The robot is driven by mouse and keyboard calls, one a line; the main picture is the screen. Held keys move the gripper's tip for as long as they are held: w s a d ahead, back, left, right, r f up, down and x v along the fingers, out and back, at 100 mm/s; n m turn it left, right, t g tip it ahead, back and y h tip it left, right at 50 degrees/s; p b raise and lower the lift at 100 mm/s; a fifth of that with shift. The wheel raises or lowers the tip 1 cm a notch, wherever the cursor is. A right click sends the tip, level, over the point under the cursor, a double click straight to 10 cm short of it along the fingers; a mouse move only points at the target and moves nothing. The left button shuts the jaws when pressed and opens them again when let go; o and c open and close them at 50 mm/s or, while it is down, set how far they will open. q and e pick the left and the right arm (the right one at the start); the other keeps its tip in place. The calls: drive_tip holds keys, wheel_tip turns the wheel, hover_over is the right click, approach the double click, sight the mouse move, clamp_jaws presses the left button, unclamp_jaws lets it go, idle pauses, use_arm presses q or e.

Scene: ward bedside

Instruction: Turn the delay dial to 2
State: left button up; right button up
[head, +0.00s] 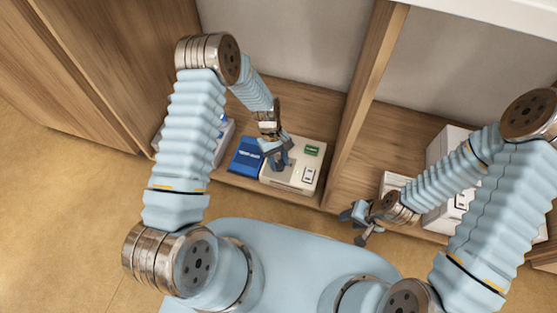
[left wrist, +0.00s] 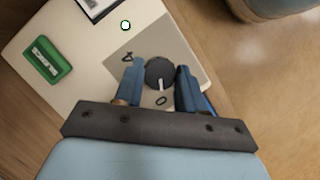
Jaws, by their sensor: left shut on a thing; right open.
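The delay dial (left wrist: 159,72) is a round black knob with a white pointer line, on a grey panel of a cream device (head: 309,185). In the left wrist view the pointer faces the bottom of the picture, towards a printed 0. A 4 is printed to the upper left of the dial; no 2 shows, and the fingers cover part of the panel. My left gripper (head: 279,163) is shut on the dial, with one blue finger on each side of it in the left wrist view (left wrist: 159,88). My right gripper (head: 354,227) is open and empty.
A wooden divider (head: 352,110) rises on the right. White boxes (head: 447,146) stand in the right compartment, near my right arm.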

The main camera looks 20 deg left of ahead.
use_arm(q)
drive_tip(key=shift+f+m+y+b, duration=0.1)
drive_tip(key=shift+m+y+b, duration=0.2)
drive_tip(key=shift+m+b, duration=0.5)
drive_tip(key=m, duration=0.1)
drive_tip(key=m+g+y+b, duration=0.1)
drive_tip(key=m, duration=0.1)
drive_tip(key=shift+w+d+m, duration=0.1)
drive_tip(key=shift+d+m, duration=0.1)
drive_tip(key=shift+m, duration=0.1)
drive_tip(key=m+y+b, duration=0.1)
drive_tip(key=m, duration=0.2)
drive_tip(key=shift+b, duration=0.35)
drive_tip(key=shift+d+m+y+b, duration=0.1)
drive_tip(key=shift+m+y+b, duration=0.5)
drive_tip(key=shift+m, duration=1.1)
drive_tip(key=shift+y, duration=0.3)
drive_tip(key=o, duration=1)
